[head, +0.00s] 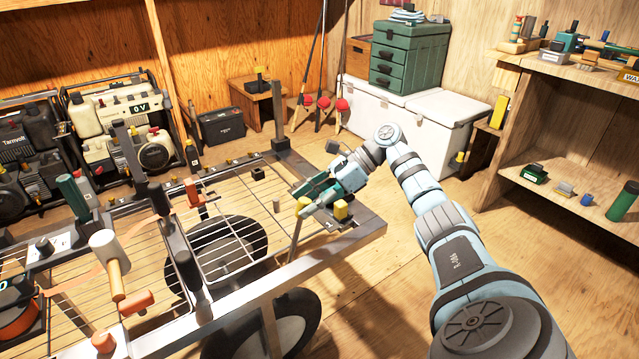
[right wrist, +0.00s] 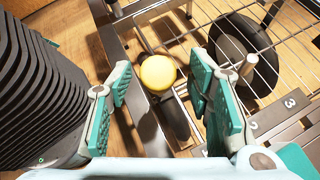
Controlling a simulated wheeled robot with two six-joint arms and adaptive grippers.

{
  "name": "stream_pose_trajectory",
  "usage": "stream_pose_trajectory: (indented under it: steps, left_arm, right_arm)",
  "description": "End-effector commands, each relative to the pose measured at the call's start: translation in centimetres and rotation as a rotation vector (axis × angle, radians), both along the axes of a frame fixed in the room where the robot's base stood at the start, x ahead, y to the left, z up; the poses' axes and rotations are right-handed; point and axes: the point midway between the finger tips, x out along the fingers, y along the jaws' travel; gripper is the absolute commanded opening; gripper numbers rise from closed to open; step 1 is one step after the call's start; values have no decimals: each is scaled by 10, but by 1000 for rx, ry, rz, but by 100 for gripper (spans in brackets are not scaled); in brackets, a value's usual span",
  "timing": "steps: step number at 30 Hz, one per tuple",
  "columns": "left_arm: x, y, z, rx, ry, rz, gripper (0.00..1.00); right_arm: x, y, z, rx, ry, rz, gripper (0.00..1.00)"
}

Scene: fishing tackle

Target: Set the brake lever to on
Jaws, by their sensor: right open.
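The brake lever appears to be the slim lever with a yellow knob (head: 303,204) at the near right corner of the metal cart. My right gripper (head: 318,198) is open over this corner, and the knob is not clamped. Whether a pad touches it I cannot tell. The fingers partly hide the lever's surroundings, and I cannot read its setting. My left gripper is not in view.
A second yellow knob (head: 341,210) stands close to the gripper. The cart's wire rack (head: 235,195) extends left above a dark wheel (head: 228,250). A numbered grey bar (right wrist: 270,128) lies beside the right finger. A white chest (head: 430,110) stands behind; the floor to the right is clear.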

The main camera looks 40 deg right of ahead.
Motion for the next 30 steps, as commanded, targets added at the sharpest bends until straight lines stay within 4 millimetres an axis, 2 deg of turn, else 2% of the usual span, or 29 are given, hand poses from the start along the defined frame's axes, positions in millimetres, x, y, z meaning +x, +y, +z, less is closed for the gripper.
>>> stream_pose_trajectory:
  steps: [9,12,16,30]
  left_arm:
    - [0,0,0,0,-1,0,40]
    - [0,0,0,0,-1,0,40]
    - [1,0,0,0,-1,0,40]
    - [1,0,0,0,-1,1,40]
  right_arm:
    - [-33,-59,49,2,-4,-5,46]
    - [-41,-72,59,3,-4,-5,46]
    - [-46,-78,63,2,0,-1,46]
    - [-46,-78,63,0,1,-1,46]
